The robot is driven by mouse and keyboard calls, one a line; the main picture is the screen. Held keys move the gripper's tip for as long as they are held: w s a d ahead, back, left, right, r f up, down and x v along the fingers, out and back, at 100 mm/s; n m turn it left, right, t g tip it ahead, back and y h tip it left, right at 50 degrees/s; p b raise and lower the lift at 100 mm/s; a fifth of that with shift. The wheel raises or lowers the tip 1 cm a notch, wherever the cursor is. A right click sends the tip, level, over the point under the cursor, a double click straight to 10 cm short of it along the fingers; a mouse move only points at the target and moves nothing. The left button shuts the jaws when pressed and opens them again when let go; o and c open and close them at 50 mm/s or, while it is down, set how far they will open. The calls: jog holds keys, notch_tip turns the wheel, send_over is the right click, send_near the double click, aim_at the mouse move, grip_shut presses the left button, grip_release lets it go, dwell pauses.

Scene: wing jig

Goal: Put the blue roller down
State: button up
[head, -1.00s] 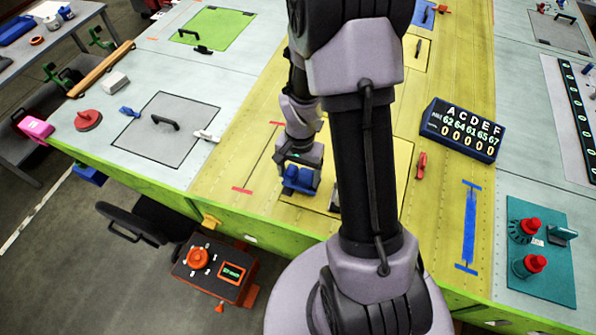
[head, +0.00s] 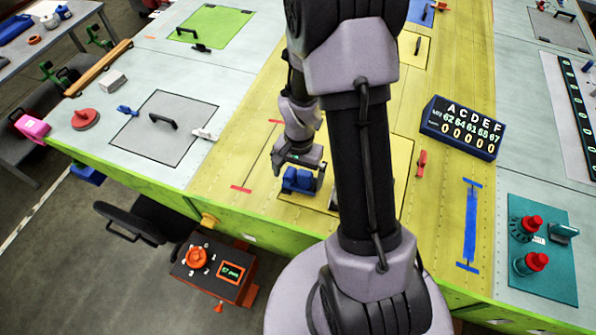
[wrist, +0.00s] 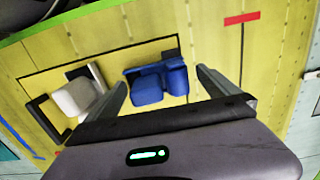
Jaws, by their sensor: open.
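The blue roller (head: 297,181) rests on the yellow panel inside a black outline, near the front edge of the jig. In the wrist view the blue roller (wrist: 156,84) lies between the spread fingers of my gripper (wrist: 163,88), with a gap on both sides. My gripper (head: 300,170) is open, just behind and above the roller in the head view. Whether the roller is flush on the panel is hard to tell.
A white block with a black handle (wrist: 75,98) lies left of the roller in the wrist view. A red mark (wrist: 242,18) is on the panel to the right. A blue counter box (head: 462,128) and a red clamp (head: 421,163) stand to the right in the head view.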

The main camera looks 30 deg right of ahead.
notch_tip(320, 180, up, 13)
notch_tip(320, 180, up, 6)
jog(key=n+t, duration=0.1)
send_over(299, 170)
jog(key=a, duration=0.3)
jog(key=s+a+r+n+t+y, duration=0.1)
jog(key=s+a+r+n+t, duration=0.4)
jog(key=s+a+r, duration=0.6)
jog(key=shift+s+a+r+y+p, duration=0.25)
jog(key=shift+s+r+y+p, duration=0.1)
jog(key=shift+s+p, duration=0.1)
jog(key=shift+s, duration=0.1)
